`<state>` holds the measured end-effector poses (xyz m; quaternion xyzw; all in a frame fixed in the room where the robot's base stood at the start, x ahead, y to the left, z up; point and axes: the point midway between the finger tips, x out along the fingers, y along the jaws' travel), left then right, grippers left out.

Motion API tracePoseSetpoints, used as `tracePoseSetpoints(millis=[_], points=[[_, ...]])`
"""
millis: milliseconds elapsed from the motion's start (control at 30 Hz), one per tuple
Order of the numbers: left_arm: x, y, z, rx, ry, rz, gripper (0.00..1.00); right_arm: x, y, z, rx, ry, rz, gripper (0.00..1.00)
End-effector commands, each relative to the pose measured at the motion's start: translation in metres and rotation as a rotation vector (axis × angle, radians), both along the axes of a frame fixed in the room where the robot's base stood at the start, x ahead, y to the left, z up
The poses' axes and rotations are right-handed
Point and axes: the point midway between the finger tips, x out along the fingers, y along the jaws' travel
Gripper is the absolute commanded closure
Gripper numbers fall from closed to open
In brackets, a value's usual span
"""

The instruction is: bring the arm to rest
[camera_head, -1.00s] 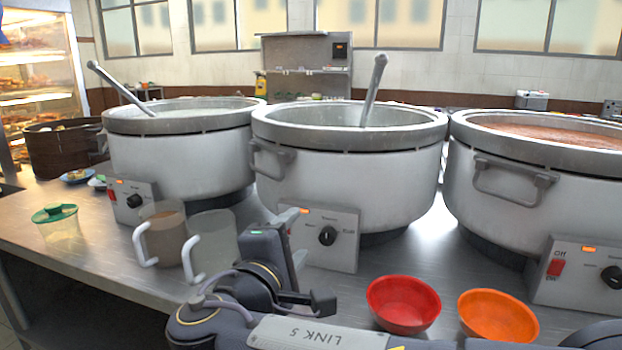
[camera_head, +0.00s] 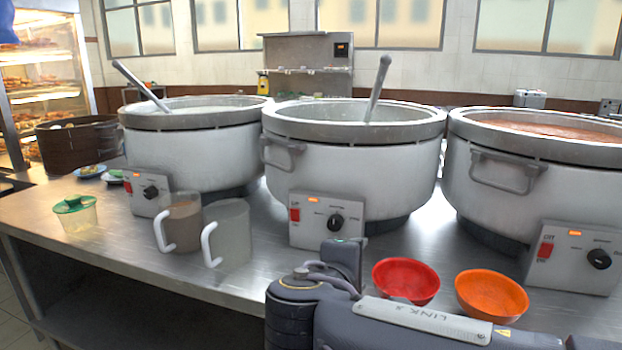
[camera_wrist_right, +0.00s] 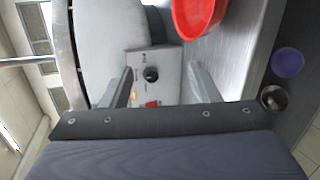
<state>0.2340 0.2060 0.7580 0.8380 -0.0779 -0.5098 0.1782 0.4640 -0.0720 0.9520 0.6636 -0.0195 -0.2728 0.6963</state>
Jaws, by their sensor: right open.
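My right arm (camera_head: 400,322) reaches in from the lower right in the head view, low in front of the table edge. My right gripper shows in the right wrist view (camera_wrist_right: 162,85), with its two fingers spread apart and nothing between them. The fingers point toward the control box (camera_wrist_right: 150,72) of a pot, with a clear space before it. In the head view the fingertips are hidden or too small to tell. My left gripper is not in view.
Three stockpots stand on the steel table: left (camera_head: 195,150), middle (camera_head: 350,165), right (camera_head: 540,180). Two mugs (camera_head: 182,222) (camera_head: 228,238), a red bowl (camera_head: 405,282), an orange bowl (camera_head: 491,296) and a green-lidded cup (camera_head: 77,215) stand in front. A purple bowl (camera_wrist_right: 287,62) shows lower down.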

Motion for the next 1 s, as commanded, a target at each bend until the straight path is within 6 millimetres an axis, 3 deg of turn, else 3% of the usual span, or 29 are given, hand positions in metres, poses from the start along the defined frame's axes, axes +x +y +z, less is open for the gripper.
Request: tracePoseSetpoints(millis=[133,233,300,400,500,700,933,1000], points=[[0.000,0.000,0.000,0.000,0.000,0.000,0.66,-0.013,-0.053,-0.030,0.127,0.121,-0.083,0.45],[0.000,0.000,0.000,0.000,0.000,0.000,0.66,-0.034,-0.094,-0.059,0.263,0.225,-0.163,0.45],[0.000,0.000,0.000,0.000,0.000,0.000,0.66,-0.061,-0.126,-0.087,0.410,0.311,-0.242,0.45],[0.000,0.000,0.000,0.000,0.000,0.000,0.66,-0.112,-0.158,-0.129,0.682,0.418,-0.371,0.45],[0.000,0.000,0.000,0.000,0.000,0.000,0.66,-0.155,-0.164,-0.156,0.932,0.467,-0.476,0.45],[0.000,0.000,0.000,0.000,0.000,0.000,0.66,-0.204,-0.153,-0.182,1.319,0.463,-0.623,0.45],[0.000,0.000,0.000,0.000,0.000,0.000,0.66,-0.231,-0.135,-0.194,1.671,0.376,-0.740,0.45],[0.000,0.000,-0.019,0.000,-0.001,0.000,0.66,-0.231,-0.133,-0.214,1.690,0.377,-0.747,0.45]])
